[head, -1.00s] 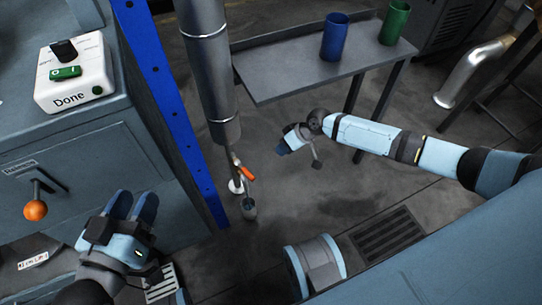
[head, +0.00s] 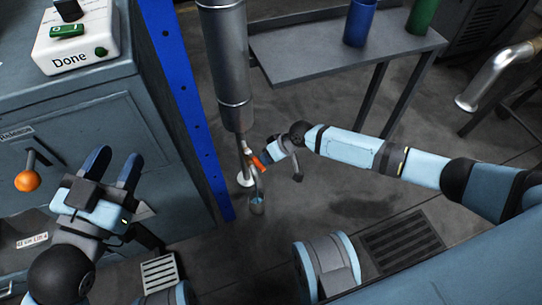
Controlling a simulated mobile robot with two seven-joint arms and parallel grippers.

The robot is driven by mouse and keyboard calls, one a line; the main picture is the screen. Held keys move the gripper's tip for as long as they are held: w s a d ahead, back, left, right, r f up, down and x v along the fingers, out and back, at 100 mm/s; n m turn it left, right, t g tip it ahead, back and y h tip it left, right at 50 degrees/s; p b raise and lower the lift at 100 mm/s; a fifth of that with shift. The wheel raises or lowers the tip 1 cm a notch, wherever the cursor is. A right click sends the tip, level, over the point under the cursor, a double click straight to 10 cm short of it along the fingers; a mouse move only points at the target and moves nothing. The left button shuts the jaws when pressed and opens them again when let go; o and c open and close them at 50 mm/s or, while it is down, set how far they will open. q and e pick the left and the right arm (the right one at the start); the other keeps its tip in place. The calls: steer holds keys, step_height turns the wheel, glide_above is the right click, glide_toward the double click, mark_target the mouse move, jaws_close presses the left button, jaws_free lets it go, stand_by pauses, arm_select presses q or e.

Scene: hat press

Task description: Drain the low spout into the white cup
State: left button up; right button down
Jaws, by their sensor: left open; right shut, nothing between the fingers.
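A grey vertical pipe (head: 228,75) ends low in a small spout with an orange valve handle (head: 258,162). A small grey-blue vessel (head: 257,205) sits below the spout; I cannot tell whether liquid runs into it. A white round piece (head: 245,180) is just left of the spout's end. I cannot make out a clearly white cup. My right gripper (head: 268,154) is shut beside the orange handle, on its right; I cannot tell whether it touches. My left gripper (head: 115,160) is open and empty in front of the grey cabinet, left of the blue post.
A blue cup (head: 359,22) and a green cup (head: 424,16) stand on a grey table (head: 300,50) behind. A blue perforated post (head: 178,90) stands left of the pipe. The cabinet holds a white "Done" box (head: 75,40) and an orange-knobbed lever (head: 28,180). Floor grates lie in front.

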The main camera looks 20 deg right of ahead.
steer(key=a+m+p, duration=0.1)
steer(key=p, duration=0.3)
steer(key=shift+s+r+t, duration=0.35)
steer(key=shift+r+t, duration=0.05)
steer(key=shift+s+a+f+m+p, duration=0.3)
steer(key=shift+a+f+p, duration=0.1)
steer(key=shift+p, duration=0.5)
arm_select(q)
steer(key=s+d+n+g, duration=0.1)
steer(key=n, duration=0.1)
steer(key=s+f+n+g, duration=0.1)
steer(key=s+n, duration=0.1)
steer(key=shift+d+y, duration=0.4)
steer(key=shift+w+r, duration=0.1)
arm_select(e)
steer(key=shift+d, duration=0.15)
